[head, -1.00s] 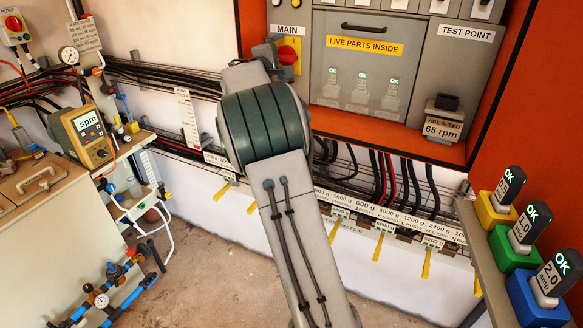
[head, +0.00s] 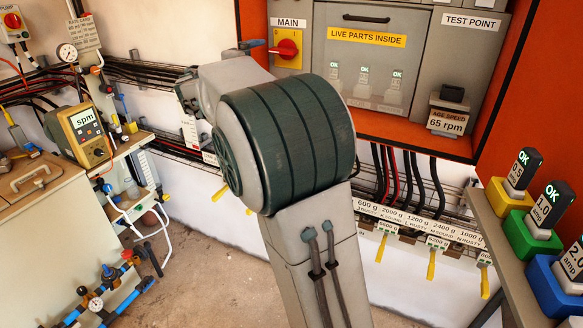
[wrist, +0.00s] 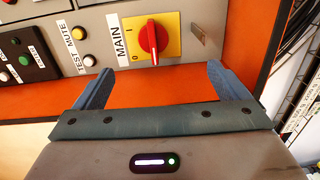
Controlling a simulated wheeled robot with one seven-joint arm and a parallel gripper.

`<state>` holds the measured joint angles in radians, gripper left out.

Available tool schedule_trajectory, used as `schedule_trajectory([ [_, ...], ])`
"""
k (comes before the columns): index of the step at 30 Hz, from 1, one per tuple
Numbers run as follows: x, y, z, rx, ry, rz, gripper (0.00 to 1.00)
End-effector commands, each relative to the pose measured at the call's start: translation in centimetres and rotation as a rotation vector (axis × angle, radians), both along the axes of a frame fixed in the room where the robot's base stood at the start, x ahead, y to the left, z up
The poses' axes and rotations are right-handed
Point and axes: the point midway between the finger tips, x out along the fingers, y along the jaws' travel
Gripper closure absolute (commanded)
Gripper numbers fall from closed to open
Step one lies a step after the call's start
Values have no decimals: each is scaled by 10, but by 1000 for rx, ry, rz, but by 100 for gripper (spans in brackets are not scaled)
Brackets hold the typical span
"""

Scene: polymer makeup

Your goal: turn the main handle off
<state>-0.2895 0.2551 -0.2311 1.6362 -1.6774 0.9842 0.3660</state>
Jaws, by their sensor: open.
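The main handle (head: 286,48) is a red rotary knob on a yellow plate, below the MAIN label on the grey panel. In the head view its grip lies roughly level. In the wrist view the handle (wrist: 153,40) stands upright in the picture, beyond my fingertips and roughly between them. My gripper (wrist: 160,75) is open and empty, its two blue fingers wide apart and not touching the handle. In the head view only a blue finger shows, just left of the yellow plate; my arm hides most of the gripper.
A clear-fronted compartment labelled LIVE PARTS INSIDE (head: 368,70) sits right of the handle. A metal latch (wrist: 203,34) is near the plate. Cables (head: 400,180) run below the orange cabinet. Coloured amp blocks (head: 520,245) stand on a right shelf; a spm meter (head: 84,132) is at left.

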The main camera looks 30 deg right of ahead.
Motion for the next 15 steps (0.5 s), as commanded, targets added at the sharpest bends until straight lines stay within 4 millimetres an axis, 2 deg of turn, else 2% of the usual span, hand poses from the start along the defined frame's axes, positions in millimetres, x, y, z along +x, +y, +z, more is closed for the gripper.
schedule_trajectory([
  [1, -9, -7, -4, 32, 9, -16, 5],
  [6, -34, -16, -25, 146, 44, -49, 5],
  [15, -81, -22, -62, 344, 100, -103, 5],
])
